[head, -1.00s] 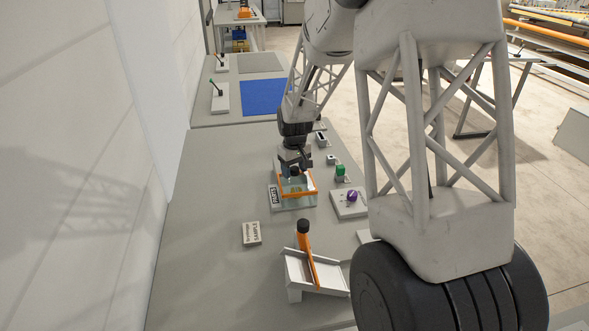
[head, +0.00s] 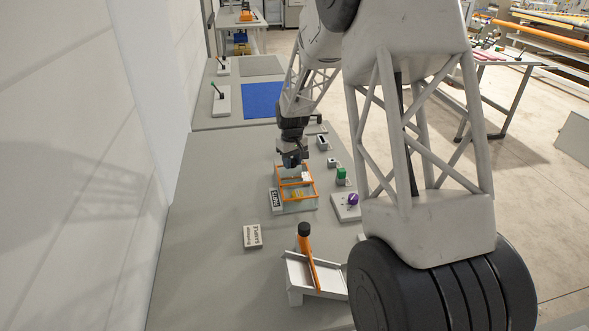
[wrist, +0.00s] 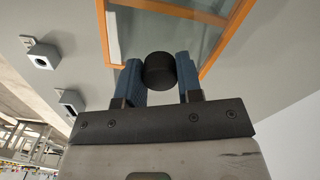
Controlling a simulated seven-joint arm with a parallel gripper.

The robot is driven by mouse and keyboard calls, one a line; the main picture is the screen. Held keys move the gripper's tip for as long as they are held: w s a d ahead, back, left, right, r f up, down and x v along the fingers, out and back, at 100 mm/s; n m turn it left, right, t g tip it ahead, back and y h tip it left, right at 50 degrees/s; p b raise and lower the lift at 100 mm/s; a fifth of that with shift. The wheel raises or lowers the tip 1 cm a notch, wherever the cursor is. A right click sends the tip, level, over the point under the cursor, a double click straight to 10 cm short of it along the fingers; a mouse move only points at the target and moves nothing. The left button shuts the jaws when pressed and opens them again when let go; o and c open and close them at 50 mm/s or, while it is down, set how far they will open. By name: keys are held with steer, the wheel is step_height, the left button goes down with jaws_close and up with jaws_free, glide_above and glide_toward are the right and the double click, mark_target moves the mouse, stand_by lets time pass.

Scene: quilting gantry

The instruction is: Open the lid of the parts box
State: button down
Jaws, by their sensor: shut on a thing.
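The parts box (head: 276,201) stands on the grey table, with a PARTS label on its left side. Its orange-framed clear lid (head: 281,172) is tilted up from the box, and yellow contents show inside. My gripper (head: 292,163) is at the raised edge of the lid, on the far side of the box. In the wrist view, my blue fingers (wrist: 160,80) are shut on a round black knob (wrist: 160,68) at the lid's edge. The lid's orange frame and clear pane (wrist: 245,20) also show there.
A SAMPLE block (head: 252,236) and a white tray with an orange, black-tipped lever (head: 306,255) are nearer on the table. A purple knob (head: 353,199) and a green button (head: 341,173) are right of the box. A wall runs along the left.

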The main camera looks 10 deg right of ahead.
steer(key=w, duration=0.3)
steer(key=shift+w, duration=0.4)
steer(key=c, duration=0.8)
jaws_free()
steer(key=shift+r, duration=3.9)
steer(key=shift+s, duration=0.1)
